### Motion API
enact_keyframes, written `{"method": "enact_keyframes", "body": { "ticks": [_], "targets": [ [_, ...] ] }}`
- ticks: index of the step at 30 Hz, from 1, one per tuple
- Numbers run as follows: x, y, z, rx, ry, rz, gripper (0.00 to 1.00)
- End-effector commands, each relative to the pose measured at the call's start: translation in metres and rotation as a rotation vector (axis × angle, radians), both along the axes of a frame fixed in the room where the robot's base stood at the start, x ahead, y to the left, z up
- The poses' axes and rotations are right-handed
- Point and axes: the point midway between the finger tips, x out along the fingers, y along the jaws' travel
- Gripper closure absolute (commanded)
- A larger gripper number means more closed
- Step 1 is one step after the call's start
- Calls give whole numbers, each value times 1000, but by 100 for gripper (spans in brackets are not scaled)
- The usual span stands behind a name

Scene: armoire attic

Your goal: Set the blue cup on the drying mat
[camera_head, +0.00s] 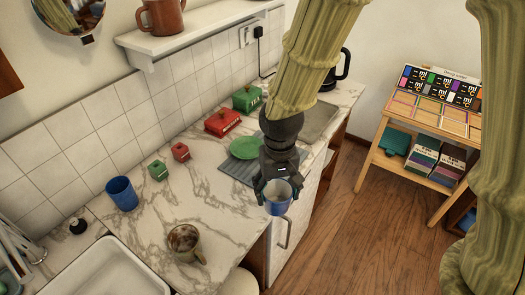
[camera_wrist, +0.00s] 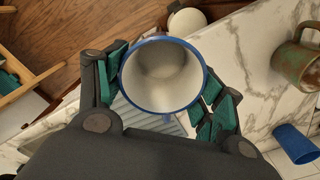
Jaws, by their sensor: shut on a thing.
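A blue cup with a white inside (camera_head: 278,197) is held upright in my gripper (camera_head: 277,187). The wrist view shows the cup (camera_wrist: 163,75) from above, empty, with green finger pads (camera_wrist: 165,95) on both sides of it. The cup hangs in front of the counter's front edge. The grey ribbed drying mat (camera_head: 232,177) lies on the marble counter just behind my gripper, partly hidden by my arm. A green round plate or bowl (camera_head: 245,147) rests on the mat. A second blue cup (camera_head: 122,193) stands on the counter at the left.
A brown mottled mug (camera_head: 185,242) stands near the counter's front edge. Red and green boxes (camera_head: 222,122) line the wall side. A sink (camera_head: 105,270) is at lower left. A wooden shelf unit (camera_head: 425,140) stands at right. The marble between mug and mat is clear.

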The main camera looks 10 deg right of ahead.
Motion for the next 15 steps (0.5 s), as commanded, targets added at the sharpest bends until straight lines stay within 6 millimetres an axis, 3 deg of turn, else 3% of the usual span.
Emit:
{"method": "enact_keyframes", "body": {
  "ticks": [5, 15],
  "targets": [
    [19, -1, 0, 1, 1, -1, 67],
    [84, -6, -6, 1, -1, -2, 67]
  ]
}}
